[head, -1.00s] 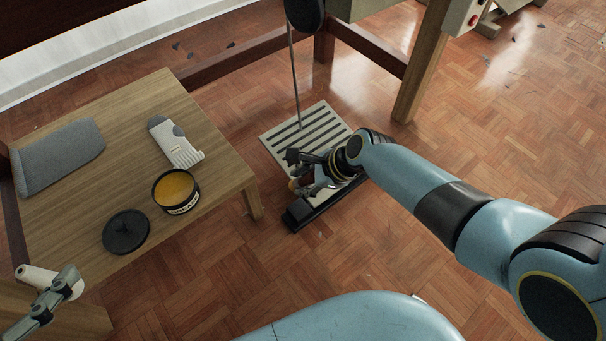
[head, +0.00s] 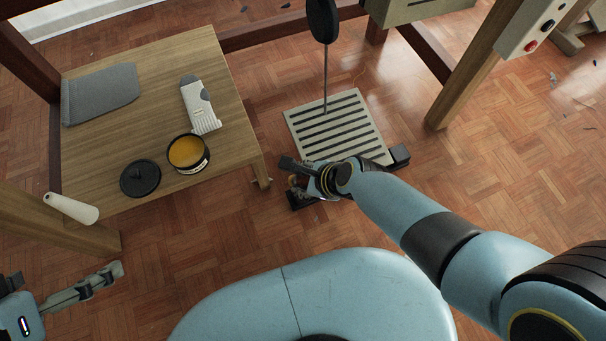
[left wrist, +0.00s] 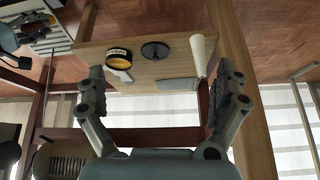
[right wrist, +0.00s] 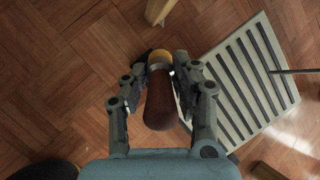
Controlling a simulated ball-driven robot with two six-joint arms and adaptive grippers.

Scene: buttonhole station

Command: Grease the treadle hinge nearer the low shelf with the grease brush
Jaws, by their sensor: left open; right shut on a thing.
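My right gripper (head: 304,180) is shut on the grease brush, whose brown wooden handle (right wrist: 159,100) shows in the right wrist view. A yellowish end (right wrist: 158,57) shows beyond the fingertips; I cannot tell whether it touches anything. The slatted treadle plate (head: 335,122) lies on the floor, with a black hinge block (head: 399,155) at its near right corner.
An open tin of yellow grease (head: 188,152), a black lid (head: 140,178), a white-grey tool (head: 200,105) and a grey cloth (head: 100,94) lie on the shelf. A white cone (head: 71,208) is at its near left corner. A thin rod (head: 325,80) rises from the treadle.

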